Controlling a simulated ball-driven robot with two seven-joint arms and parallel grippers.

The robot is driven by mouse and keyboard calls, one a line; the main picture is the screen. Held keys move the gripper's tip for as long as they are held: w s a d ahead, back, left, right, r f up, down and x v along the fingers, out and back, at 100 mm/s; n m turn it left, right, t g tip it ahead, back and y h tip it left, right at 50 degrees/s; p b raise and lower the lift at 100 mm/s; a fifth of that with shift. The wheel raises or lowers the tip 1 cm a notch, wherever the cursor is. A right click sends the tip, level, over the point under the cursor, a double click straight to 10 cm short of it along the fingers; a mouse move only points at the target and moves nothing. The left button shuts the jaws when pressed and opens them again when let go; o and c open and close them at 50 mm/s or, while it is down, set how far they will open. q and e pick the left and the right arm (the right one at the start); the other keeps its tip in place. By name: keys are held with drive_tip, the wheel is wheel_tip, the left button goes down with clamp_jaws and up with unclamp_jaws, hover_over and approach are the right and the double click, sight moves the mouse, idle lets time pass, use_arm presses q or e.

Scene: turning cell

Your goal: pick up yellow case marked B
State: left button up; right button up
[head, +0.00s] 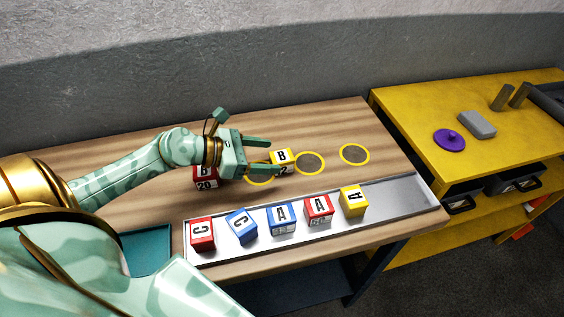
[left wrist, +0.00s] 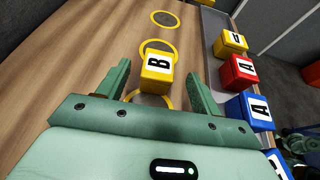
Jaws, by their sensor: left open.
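The yellow case marked B (head: 282,157) stands on the wooden table in the head view, at the right edge of a yellow-ringed circle. My left gripper (head: 268,156) is open, and its fingers reach toward the case from the left. In the left wrist view the yellow case (left wrist: 157,73) sits ahead, between the lines of the two open fingers of my left gripper (left wrist: 159,80). I cannot tell whether either finger touches it. Its lower part is partly hidden by a finger in the head view. My right gripper is not in view.
A red case marked B (head: 206,178) stands behind my left wrist. A metal tray (head: 405,200) along the front holds several red, blue and yellow cases. Ringed circles (head: 354,154) to the right are empty. A yellow bench (head: 405,118) stands at the right.

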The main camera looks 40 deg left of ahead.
sight(279, 156)
use_arm(q)
drive_tip(key=x, duration=0.4)
drive_tip(key=shift+w+f, duration=0.2)
drive_tip(key=shift+f, duration=0.05)
drive_tip(key=shift+s, duration=0.1)
drive_tip(key=c, duration=1.2)
drive_tip(key=shift+o, duration=0.2)
drive_tip(key=shift+r, duration=0.15)
